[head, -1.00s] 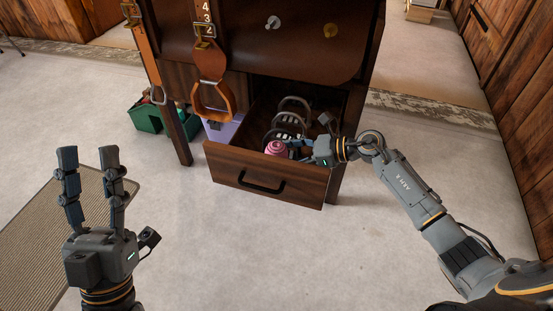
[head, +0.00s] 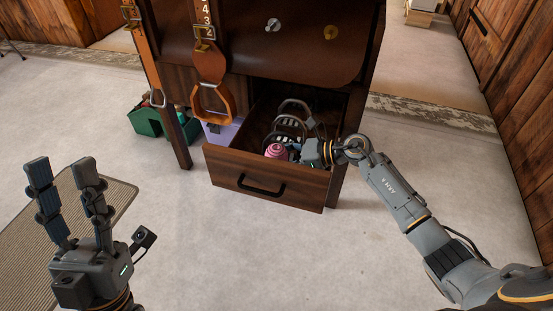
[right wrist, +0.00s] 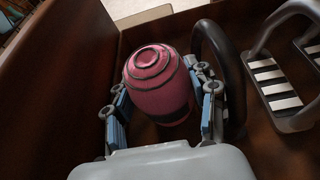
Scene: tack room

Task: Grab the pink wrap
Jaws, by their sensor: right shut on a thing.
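The pink wrap (head: 277,151) is a rounded pink roll inside the open wooden drawer (head: 262,184), near its front. In the right wrist view the pink wrap (right wrist: 158,82) stands between the two fingers of my right gripper (right wrist: 165,108), which is shut on it from both sides. In the head view my right gripper (head: 300,152) reaches into the drawer from the right, and its fingertips are partly hidden. My left gripper (head: 66,186) is open and empty above the floor at the lower left.
Dark stirrup-shaped items with pale treads (right wrist: 277,85) lie in the drawer beside the wrap. An orange-brown strap with a stirrup (head: 212,98) hangs in front of the cabinet (head: 270,50). A green bin (head: 150,122) stands left.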

